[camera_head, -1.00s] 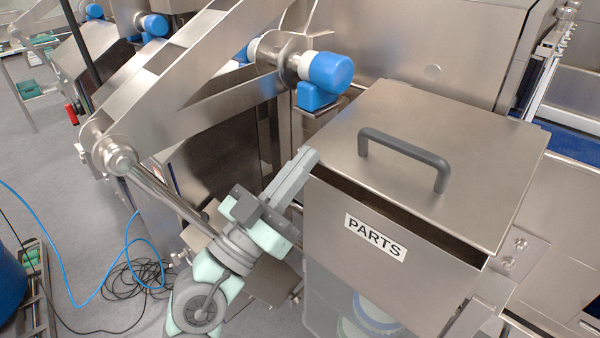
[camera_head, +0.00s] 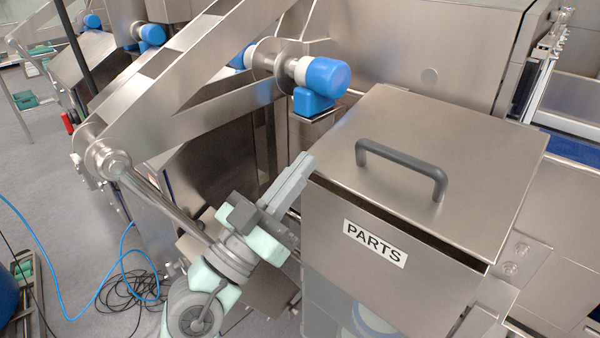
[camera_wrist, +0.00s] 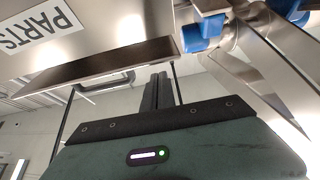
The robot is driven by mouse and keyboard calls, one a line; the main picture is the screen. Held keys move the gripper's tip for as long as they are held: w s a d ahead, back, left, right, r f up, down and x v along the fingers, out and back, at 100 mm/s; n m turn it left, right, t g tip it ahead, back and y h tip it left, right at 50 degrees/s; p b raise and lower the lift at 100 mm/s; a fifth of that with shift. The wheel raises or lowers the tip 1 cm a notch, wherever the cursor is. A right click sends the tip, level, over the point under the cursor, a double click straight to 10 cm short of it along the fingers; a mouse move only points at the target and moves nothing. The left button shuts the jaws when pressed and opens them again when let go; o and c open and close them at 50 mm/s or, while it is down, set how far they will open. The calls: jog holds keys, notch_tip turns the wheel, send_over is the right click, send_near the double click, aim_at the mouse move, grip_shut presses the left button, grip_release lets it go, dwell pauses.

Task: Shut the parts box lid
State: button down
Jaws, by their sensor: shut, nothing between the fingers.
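The parts box (camera_head: 330,215) is a steel box with a "PARTS" label on its front, at right of centre in the head view. Its flat steel lid (camera_head: 480,165) with a dark grey handle (camera_head: 400,158) is slightly ajar, with a thin dark gap along the front edge. My gripper (camera_head: 303,166) is shut and empty, beside the lid's front left corner; I cannot tell whether it touches. In the wrist view the shut fingers (camera_wrist: 158,90) point toward the box front (camera_wrist: 120,25), which appears upside down, with the handle (camera_wrist: 105,83) beyond the lid edge.
A blue motor (camera_head: 322,78) on a steel frame stands behind and left of the box. A steel beam (camera_head: 190,90) crosses the upper left. A hinge-like bracket (camera_head: 515,255) is on the box's right. Blue and black cables (camera_head: 130,285) lie on the floor at left.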

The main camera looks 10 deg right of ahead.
jog(key=r+p+v, duration=0.1)
jog(key=p+v, duration=0.1)
jog(key=v, duration=0.7)
jog(key=shift+s+a, duration=0.35)
jog(key=shift+a, duration=0.05)
jog(key=shift+r, duration=0.1)
